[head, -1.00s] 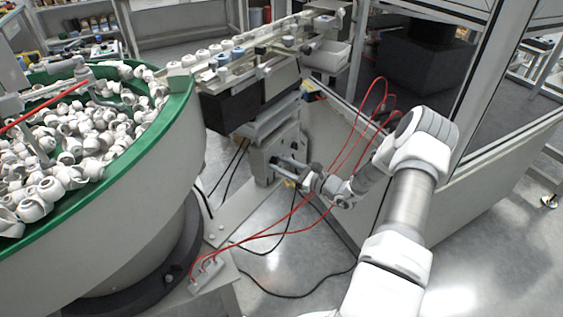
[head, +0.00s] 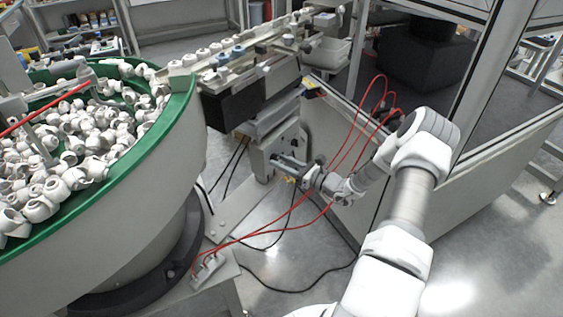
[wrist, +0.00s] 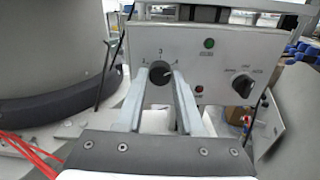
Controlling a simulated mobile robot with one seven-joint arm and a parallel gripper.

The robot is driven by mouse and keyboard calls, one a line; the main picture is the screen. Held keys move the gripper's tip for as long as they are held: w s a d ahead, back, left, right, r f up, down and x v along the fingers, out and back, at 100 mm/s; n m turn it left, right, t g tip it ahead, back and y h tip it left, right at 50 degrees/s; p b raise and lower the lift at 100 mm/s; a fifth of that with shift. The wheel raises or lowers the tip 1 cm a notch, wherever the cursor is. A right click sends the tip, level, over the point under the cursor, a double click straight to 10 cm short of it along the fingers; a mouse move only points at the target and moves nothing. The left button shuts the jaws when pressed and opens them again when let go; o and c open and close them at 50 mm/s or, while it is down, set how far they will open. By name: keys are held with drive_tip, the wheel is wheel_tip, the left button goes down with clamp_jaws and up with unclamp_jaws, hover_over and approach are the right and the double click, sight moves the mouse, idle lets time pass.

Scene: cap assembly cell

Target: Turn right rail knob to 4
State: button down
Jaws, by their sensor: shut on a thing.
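The right rail knob (wrist: 160,72) is a round black dial on a pale control panel (wrist: 222,60) in the wrist view. Small scale marks stand around its top; the pointer setting is too small to read surely. My gripper (wrist: 163,76) is shut on the knob, one finger on its left and one on its right. In the head view my gripper (head: 288,164) reaches the box under the rail (head: 250,75), and the knob is hidden there.
A second black knob (wrist: 243,85), a green light (wrist: 209,44) and a red light (wrist: 199,88) share the panel. The green-rimmed bowl (head: 188,110) stands left. Red hoses (head: 270,228) loop near my arm. A glazed enclosure wall (head: 490,165) is on the right.

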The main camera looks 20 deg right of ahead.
drive_tip(key=c, duration=0.5)
unclamp_jaws()
drive_tip(key=p+v, duration=0.1)
drive_tip(key=v, duration=1.6)
drive_tip(key=shift+s+d, duration=0.15)
drive_tip(key=shift+s, duration=0.05)
